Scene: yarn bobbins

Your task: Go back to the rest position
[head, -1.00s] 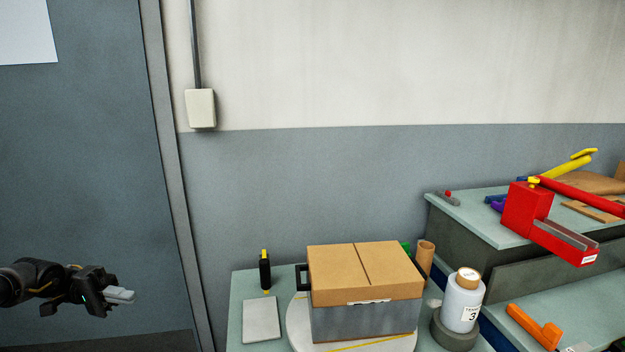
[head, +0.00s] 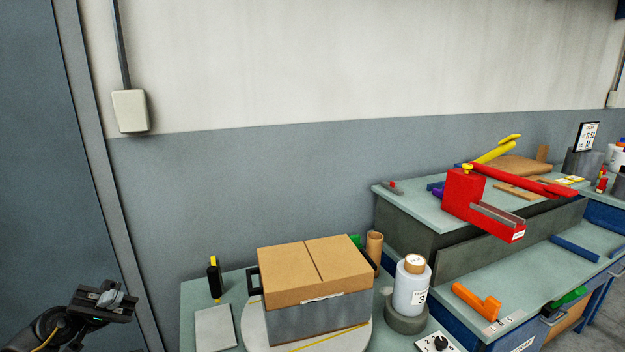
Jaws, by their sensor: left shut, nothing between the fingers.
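My left gripper (head: 115,297) is at the lower left of the head view, in front of the dark door. It is shut and empty, and it is apart from the table and everything on it. My right gripper is not in the view. A yarn bobbin (head: 410,289) with a tan top and a white label stands upright on a round grey base at the right of the near table. A grey box with a cardboard top (head: 315,270) stands on a round white plate (head: 256,335) to the left of the bobbin.
A black bottle-like item (head: 214,278) and a pale flat slab (head: 215,328) are on the table's left. A red tool (head: 465,195) stands on the raised bench at right. An orange piece (head: 476,302) lies on the lower bench. Open space lies between my left gripper and the table.

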